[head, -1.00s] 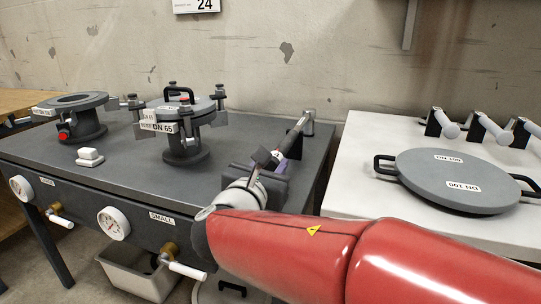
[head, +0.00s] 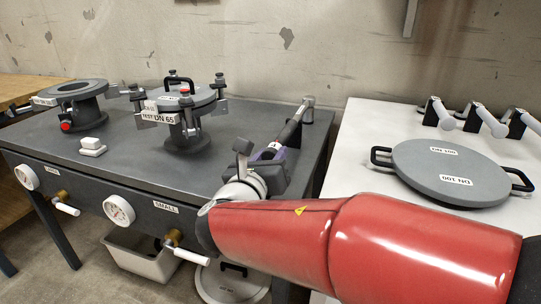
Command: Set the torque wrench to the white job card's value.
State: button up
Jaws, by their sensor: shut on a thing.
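The torque wrench (head: 292,130) lies along the right side of the dark bench, its metal head at the far end and a purple part nearer to me. My gripper (head: 262,156) is at the near end of the wrench, shut on it. My red arm and wrist hide part of that end, and the exact contact and any scale reading are too small to make out.
A flanged pipe piece labelled DN 65 (head: 186,118) with clamps and an open flange (head: 78,95) stand on the bench (head: 110,165). A white block (head: 92,146) lies in front. On the white table (head: 365,125) are a DN 100 cover (head: 450,170) and several white-handled tools (head: 447,115).

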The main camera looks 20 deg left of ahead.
jog(key=o, duration=1)
jog(key=shift+c, duration=0.2)
jog(key=s, duration=0.7)
jog(key=shift+s+a, duration=0.25)
jog(key=shift+s, duration=0.15)
